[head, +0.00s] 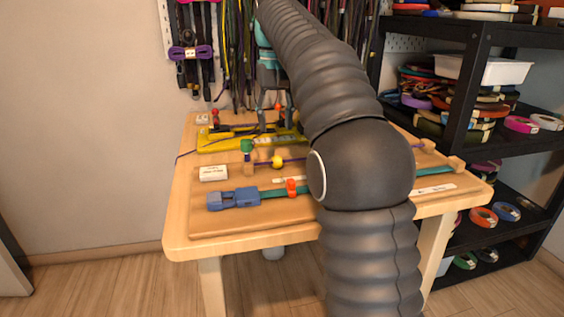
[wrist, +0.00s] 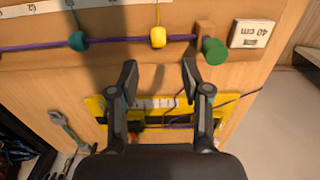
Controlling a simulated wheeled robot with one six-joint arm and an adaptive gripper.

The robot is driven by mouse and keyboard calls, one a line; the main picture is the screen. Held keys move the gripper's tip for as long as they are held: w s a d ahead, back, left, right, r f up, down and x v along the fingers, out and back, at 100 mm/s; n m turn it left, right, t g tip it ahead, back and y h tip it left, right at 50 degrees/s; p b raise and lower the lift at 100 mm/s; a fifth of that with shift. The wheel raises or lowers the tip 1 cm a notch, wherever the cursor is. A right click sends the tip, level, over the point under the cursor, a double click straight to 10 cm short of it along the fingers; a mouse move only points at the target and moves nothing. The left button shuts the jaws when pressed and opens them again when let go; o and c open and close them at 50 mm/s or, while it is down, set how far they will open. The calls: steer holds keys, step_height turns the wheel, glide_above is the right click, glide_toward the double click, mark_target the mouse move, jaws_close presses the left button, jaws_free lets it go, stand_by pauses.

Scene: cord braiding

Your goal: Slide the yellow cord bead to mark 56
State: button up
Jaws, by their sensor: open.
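The yellow cord bead (head: 277,162) sits on the purple cord, near the green-topped wooden post (head: 246,147). In the wrist view the yellow bead (wrist: 158,37) lies just beyond my fingertips, roughly centred between them, with a thin yellow string rising from it. My gripper (wrist: 159,72) is open and empty; it also shows in the head view (head: 273,112), behind the bead over the yellow tray. A pale scale strip (wrist: 32,8) with printed numbers shows only partly in the wrist view, upside down. Mark 56 cannot be made out.
A teal bead (wrist: 78,41) sits on the same cord. A green knob (wrist: 214,51) and a "40 cm" block (wrist: 252,33) stand beside the cord's end. The yellow tray (head: 212,142) holds tools. My arm hides the board's middle.

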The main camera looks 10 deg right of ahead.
mark_target(277, 157)
step_height(277, 157, down, 10)
steer(key=b, duration=0.2)
steer(key=shift+d+r+b, duration=0.1)
steer(key=shift+r+b, duration=0.15)
steer(key=shift+b, duration=0.15)
jaws_close()
